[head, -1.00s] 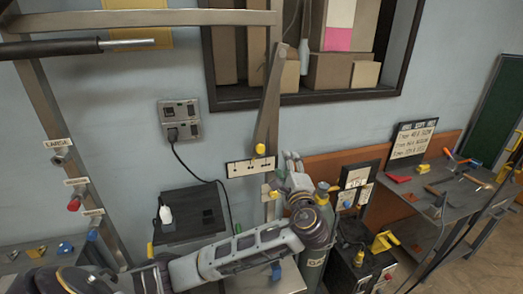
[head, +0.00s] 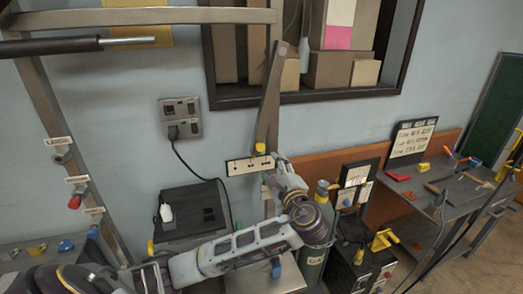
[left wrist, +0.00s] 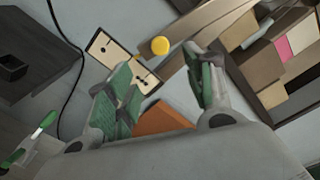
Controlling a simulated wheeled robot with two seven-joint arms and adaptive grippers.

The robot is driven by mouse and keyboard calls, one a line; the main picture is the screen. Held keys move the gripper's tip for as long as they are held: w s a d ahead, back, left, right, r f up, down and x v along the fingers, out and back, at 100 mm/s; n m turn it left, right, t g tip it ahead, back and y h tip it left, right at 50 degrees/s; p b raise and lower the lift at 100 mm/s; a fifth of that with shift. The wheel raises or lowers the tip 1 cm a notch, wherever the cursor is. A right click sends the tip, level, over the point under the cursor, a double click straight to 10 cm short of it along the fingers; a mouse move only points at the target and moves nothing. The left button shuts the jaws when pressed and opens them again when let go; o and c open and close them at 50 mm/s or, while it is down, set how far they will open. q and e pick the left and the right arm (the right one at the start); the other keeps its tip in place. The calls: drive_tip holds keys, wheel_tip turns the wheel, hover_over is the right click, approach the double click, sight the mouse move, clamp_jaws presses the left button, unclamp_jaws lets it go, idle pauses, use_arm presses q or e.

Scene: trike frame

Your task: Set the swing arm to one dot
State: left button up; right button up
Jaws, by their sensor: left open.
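The swing arm (head: 269,100) is a long flat bar that hangs from the top of the metal post, leaning down and left to a yellow knob (head: 260,147) at its lower end. The knob is just above the right part of a pale plate (head: 248,165) with small dark marks, too small to count surely. In the left wrist view the knob (left wrist: 160,46) shows beyond and between my fingertips, with the plate (left wrist: 103,46) behind. My left gripper (head: 275,163) is open and empty, just below and right of the knob; its green-padded fingers (left wrist: 160,62) are apart.
A dark box (head: 190,212) with a cable to a wall socket (head: 181,119) stands left of my arm. A gas cylinder (head: 314,255) and a dark case stand to the right. A tool table (head: 450,200) is farther right. A wall shelf of boxes (head: 340,70) is behind.

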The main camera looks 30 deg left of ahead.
sight(261, 148)
use_arm(q)
drive_tip(key=b+x, duration=0.4)
drive_tip(key=x, duration=0.8)
drive_tip(key=shift+f, duration=0.1)
drive_tip(key=shift+w+a, duration=0.2)
drive_tip(key=shift+w, duration=0.05)
drive_tip(key=shift+w+a, duration=0.25)
drive_tip(key=shift+c, duration=0.2)
drive_tip(key=c, duration=0.7)
clamp_jaws()
use_arm(e)
drive_tip(key=d+f, duration=0.1)
drive_tip(key=f, duration=0.1)
drive_tip(key=w+d+f, duration=0.1)
drive_tip(key=d+f, duration=0.1)
drive_tip(key=shift+f, duration=0.2)
